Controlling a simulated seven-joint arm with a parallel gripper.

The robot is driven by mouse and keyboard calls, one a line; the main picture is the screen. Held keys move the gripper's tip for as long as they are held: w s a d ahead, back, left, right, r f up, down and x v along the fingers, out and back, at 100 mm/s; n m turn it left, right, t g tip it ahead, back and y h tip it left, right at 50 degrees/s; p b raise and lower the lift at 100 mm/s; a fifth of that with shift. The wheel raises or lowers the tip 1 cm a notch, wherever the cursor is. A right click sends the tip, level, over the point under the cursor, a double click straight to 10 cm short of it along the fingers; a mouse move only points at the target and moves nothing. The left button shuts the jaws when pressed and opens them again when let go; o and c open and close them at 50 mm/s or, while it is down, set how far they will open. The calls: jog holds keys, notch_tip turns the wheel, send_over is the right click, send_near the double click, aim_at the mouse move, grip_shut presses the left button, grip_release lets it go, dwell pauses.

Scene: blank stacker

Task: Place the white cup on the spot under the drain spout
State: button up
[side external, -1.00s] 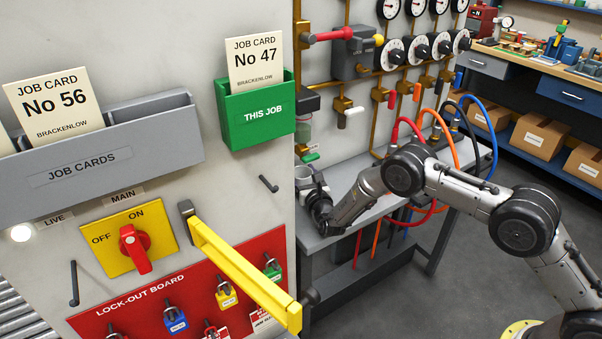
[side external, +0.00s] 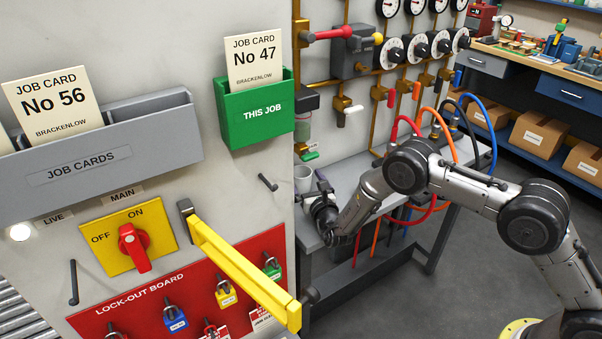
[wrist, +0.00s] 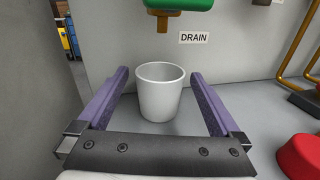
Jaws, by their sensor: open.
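The white cup (wrist: 160,97) stands upright and looks empty on the grey bench in the wrist view. The drain spout (wrist: 162,22) shows above it, under a green body, beside a "DRAIN" label (wrist: 194,38). No spot marking shows, and I cannot tell whether the cup covers one. My gripper (wrist: 159,74) is open, with its purple fingers on either side of the cup and a gap on both sides. In the side view the cup (side external: 303,178) is partly hidden at the panel's edge, and my gripper (side external: 322,190) is just beside it.
The grey wall panel (side external: 270,205) stands close left of my gripper, with a yellow bar (side external: 240,268) jutting out. A red round object (wrist: 300,156) sits at the right in the wrist view. Pipes and hoses (side external: 460,130) rise behind the arm. Bare bench lies right of the cup.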

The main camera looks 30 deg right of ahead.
jog(key=v, duration=0.8)
jog(key=shift+s, duration=0.15)
jog(key=s+d+r+m+g+h, duration=0.3)
jog(key=d+r+m+h, duration=0.1)
jog(key=d+r+m, duration=0.3)
jog(key=s+d+r+m+g+h, duration=0.3)
jog(key=d+r+m+h, duration=0.15)
jog(key=d+r, duration=0.35)
jog(key=s+d+r+m+g+h, duration=0.1)
jog(key=s+d+r+m+g, duration=0.45)
jog(key=s, duration=0.35)
jog(key=s+a+r+m+g+y, duration=0.15)
jog(key=s+m+g+y, duration=0.55)
jog(key=s, duration=1)
jog(key=s+a+m+t+y, duration=0.6)
jog(key=s+a+m, duration=0.2)
jog(key=s+a, duration=0.2)
jog(key=shift+a+r+m, duration=0.3)
jog(key=shift+a, duration=0.4)
